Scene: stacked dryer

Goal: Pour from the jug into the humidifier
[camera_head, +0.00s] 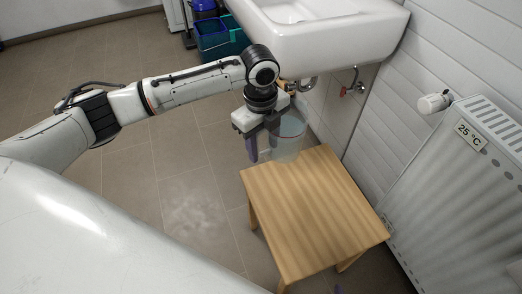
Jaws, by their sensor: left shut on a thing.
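A translucent grey jug (289,140) is at the far left corner of the wooden stool. I cannot tell whether its base touches the stool top. My left gripper (263,146) is shut on the jug's left side, with a purple finger pointing down. The jug looks upright; its contents are unclear. I cannot make out a humidifier for certain. A small purple bit (337,289) at the bottom edge may be a fingertip of my right gripper; the rest of that gripper is out of frame.
The wooden stool's top (315,210) is otherwise clear. A white sink (320,35) overhangs behind the jug, with pipes below. A white radiator (455,205) with a 25 °C label and valve (433,103) stands at right. Blue and teal buckets (215,38) stand behind. Tiled floor is open at left.

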